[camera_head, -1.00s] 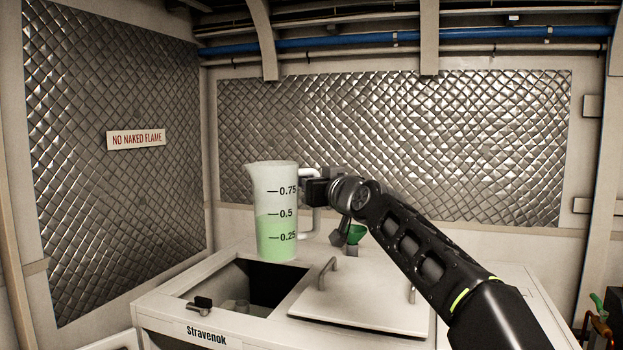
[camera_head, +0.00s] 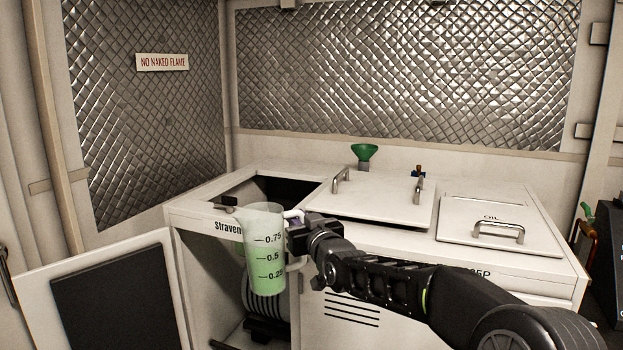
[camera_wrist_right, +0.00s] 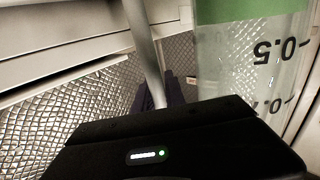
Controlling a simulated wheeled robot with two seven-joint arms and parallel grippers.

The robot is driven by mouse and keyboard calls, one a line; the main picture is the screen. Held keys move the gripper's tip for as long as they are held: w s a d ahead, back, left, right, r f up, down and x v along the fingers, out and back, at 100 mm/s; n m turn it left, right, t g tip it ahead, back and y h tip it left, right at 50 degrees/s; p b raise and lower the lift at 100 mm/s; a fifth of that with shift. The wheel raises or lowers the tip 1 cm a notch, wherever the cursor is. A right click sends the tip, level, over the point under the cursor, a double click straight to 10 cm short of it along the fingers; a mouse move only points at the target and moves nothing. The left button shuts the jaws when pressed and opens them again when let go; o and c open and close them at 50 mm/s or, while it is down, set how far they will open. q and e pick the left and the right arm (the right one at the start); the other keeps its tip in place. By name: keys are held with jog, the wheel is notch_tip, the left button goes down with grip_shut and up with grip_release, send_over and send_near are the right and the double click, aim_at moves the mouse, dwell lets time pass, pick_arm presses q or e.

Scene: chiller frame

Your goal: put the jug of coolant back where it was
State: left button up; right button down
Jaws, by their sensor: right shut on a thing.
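The jug of coolant (camera_head: 265,262) is translucent, marked 0.25, 0.5 and 0.75, with green liquid in its lower part. It hangs upright in front of the chiller's open front compartment. My right gripper (camera_head: 296,240) is shut on the jug's white handle at its right side. In the right wrist view the jug (camera_wrist_right: 240,60) fills the upper right and the pale handle bar (camera_wrist_right: 147,50) runs down to the dark gripper body. The fingertips are mostly hidden there. My left gripper is not in view.
The chiller top (camera_head: 205,205) has an open hatch at left and two lids with handles. An open cabinet door (camera_head: 40,285) swings out at left; a coil (camera_head: 262,305) shows inside.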

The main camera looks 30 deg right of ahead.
pick_arm(q)
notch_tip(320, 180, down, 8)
jog(key=b, duration=0.6)
jog(key=shift+b, duration=0.35)
pick_arm(e)
jog(key=s+a+f+n+y, duration=0.1)
jog(key=s+a+f, duration=0.3)
jog(key=f, duration=0.4)
jog(key=s+a+f+n+y, duration=0.1)
jog(key=s+a+f+y, duration=0.2)
jog(key=a+f, duration=0.4)
jog(key=s+a+f+n+y, duration=0.2)
jog(key=s+a+f, duration=0.2)
jog(key=f, duration=0.6)
jog(key=shift+s+a+g+y, duration=0.3)
jog(key=shift+a+g+y, duration=0.1)
jog(key=shift+a, duration=0.4)
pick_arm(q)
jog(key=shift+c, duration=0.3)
pick_arm(e)
jog(key=shift+f, duration=0.1)
